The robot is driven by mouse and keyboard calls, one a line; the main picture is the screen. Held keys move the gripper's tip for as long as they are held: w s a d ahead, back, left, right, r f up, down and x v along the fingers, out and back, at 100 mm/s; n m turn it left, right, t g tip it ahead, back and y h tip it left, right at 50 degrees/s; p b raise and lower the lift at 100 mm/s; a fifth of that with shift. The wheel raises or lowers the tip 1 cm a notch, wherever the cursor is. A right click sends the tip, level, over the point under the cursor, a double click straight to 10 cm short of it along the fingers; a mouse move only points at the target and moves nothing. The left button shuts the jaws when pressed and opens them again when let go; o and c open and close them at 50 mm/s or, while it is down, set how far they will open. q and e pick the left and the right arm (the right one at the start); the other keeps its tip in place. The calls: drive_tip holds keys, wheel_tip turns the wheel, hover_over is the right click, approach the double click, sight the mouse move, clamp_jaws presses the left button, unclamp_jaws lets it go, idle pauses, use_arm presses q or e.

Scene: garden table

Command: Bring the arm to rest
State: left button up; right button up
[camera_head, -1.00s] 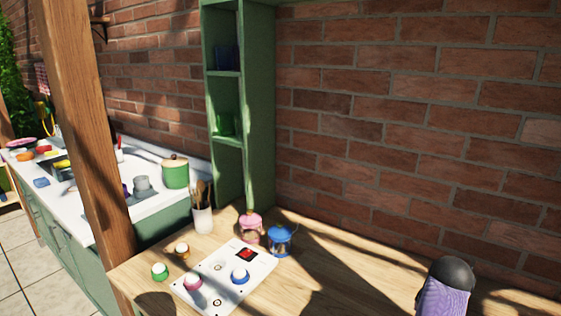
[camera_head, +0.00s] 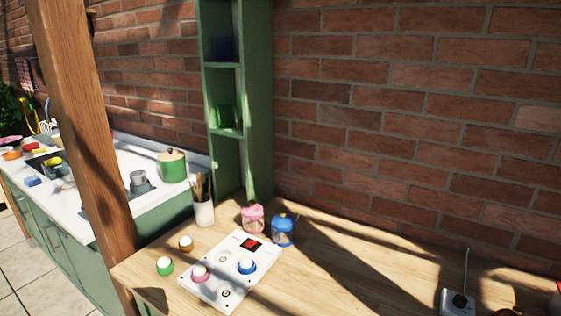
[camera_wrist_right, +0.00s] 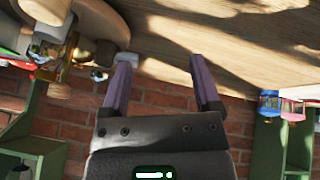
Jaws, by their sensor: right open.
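My right gripper (camera_wrist_right: 160,62) shows only in the right wrist view, with its two purple fingers apart and nothing between them. That view is turned over, with the wooden table (camera_wrist_right: 240,50) at the top and brick wall behind the fingers. In the head view neither gripper shows. The table (camera_head: 350,265) also spans the lower part of the head view. My left gripper is in no view.
The table's middle is clear.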

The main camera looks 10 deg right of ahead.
drive_tip(key=s+a+n, duration=0.1)
drive_tip(key=s+a, duration=0.1)
drive_tip(key=s+a+f+n+y, duration=0.1)
drive_tip(key=s+a, duration=0.1)
drive_tip(key=a, duration=0.1)
drive_tip(key=s+a+n+y, duration=0.1)
drive_tip(key=s+a, duration=0.2)
drive_tip(key=shift+a+f+n, duration=0.2)
drive_tip(key=shift+f+n, duration=0.05)
drive_tip(key=shift+n, duration=0.15)
drive_tip(key=s+a+n+y, duration=0.2)
drive_tip(key=s+a+y, duration=0.1)
drive_tip(key=s+a, duration=0.4)
wheel_tip(320, 180, down, 21)
drive_tip(key=s+g+b, duration=0.2)
drive_tip(key=s, duration=0.1)
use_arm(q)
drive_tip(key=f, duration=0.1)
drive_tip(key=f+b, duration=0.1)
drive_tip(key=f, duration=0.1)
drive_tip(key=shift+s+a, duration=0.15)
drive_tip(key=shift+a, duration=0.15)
use_arm(e)
drive_tip(key=s+d+f+n+g, duration=0.1)
drive_tip(key=s+d+f, duration=0.2)
drive_tip(key=s+f, duration=0.7)
drive_tip(key=shift+s+d+f+h, duration=0.25)
drive_tip(key=shift+s+d+h, duration=0.1)
drive_tip(key=shift+s, duration=0.75)
